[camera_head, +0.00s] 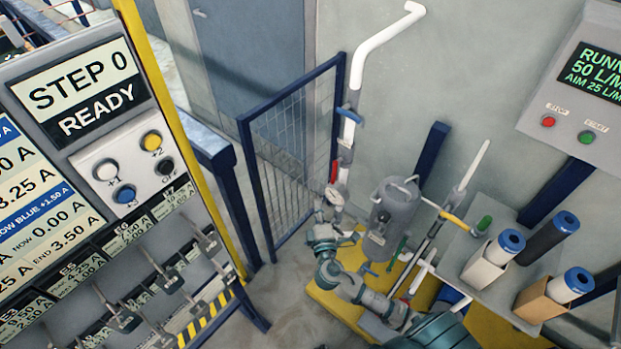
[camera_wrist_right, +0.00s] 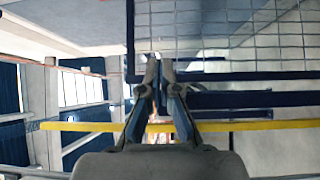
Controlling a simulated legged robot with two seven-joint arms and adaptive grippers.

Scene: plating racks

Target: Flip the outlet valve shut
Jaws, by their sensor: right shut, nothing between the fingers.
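A white pipe runs down the wall and carries a blue lever (camera_head: 350,115) and, lower, a red lever (camera_head: 334,171). Beside a grey filter housing (camera_head: 393,208) are a green lever (camera_head: 398,250) and a yellow lever (camera_head: 456,216). I cannot tell which of these is the outlet valve. My right gripper (camera_head: 331,198) is just below the red lever, left of the housing; I cannot tell whether they touch. In the right wrist view its fingers (camera_wrist_right: 160,65) are together with nothing held. My left gripper is not in view.
A step panel (camera_head: 90,110) with buttons stands at the left. A mesh fence (camera_head: 285,150) is behind my right gripper. A flow display (camera_head: 590,80) is on the right wall. A grey shelf (camera_head: 485,245) holds filter cartridges. The housing stands over a yellow base (camera_head: 325,300).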

